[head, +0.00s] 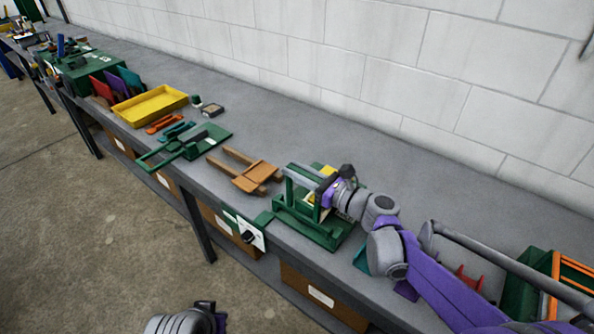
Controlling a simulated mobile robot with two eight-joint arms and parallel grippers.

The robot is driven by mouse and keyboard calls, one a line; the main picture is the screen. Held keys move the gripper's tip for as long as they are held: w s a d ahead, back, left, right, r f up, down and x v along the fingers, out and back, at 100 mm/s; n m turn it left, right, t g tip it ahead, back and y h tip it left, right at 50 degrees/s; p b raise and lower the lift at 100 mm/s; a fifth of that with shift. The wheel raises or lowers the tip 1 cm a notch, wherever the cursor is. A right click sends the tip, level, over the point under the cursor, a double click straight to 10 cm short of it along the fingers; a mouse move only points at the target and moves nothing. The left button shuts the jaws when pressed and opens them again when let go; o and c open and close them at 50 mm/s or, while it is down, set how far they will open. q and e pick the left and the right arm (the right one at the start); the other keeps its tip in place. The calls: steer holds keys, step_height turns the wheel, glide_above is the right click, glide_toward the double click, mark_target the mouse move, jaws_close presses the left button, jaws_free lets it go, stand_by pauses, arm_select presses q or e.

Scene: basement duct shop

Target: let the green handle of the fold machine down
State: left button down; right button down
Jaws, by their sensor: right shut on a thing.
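The fold machine (318,234) is a green frame with a grey bar and a yellow part, standing on the bench right of centre. My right gripper (328,190) is at its top, with the arm reaching in from the right. It is shut on what I take to be the machine's green handle, which the fingers and wrist mostly hide; its exact angle cannot be told. My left gripper (208,312) shows only in part at the bottom edge, low in front of the bench and away from the machine; its fingers are not clear.
Left of the machine lie a brown forked piece (246,172), a flat green tool (190,144) and a yellow tray (150,105). A white-faced panel with a black knob (249,237) is on the bench's front edge. A green and orange box (549,286) stands at right.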

stand_by(0.4)
